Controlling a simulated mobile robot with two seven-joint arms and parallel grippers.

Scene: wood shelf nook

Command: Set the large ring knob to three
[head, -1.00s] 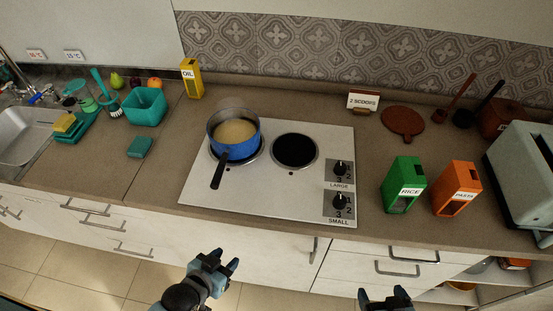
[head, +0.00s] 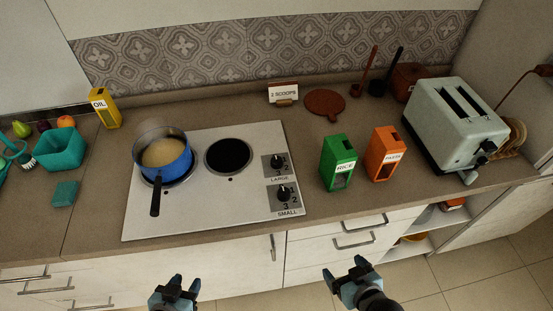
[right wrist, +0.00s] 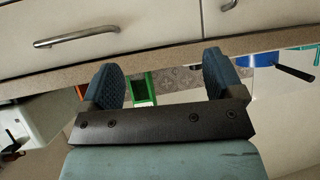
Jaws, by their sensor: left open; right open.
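The large ring knob (head: 277,162) is a black dial on a grey plate marked LARGE, at the right side of the white cooktop (head: 210,206). Its exact setting is too small to read. The knob marked SMALL (head: 285,193) sits just in front of it. A blue pot (head: 178,165) with pale contents stands on the left burner; the right burner (head: 228,156) is bare. My left gripper (head: 175,283) is open and empty in front of the counter, below the pot. My right gripper (head: 347,269) is open and empty in front of the drawers. Its open fingers (right wrist: 159,75) show in the right wrist view.
A green RICE box (head: 338,163), an orange PASTA box (head: 386,154) and a toaster (head: 455,120) stand right of the cooktop. A yellow OIL carton (head: 104,107) and a teal bin (head: 60,148) stand left. Drawer handles (head: 354,242) project from the counter front.

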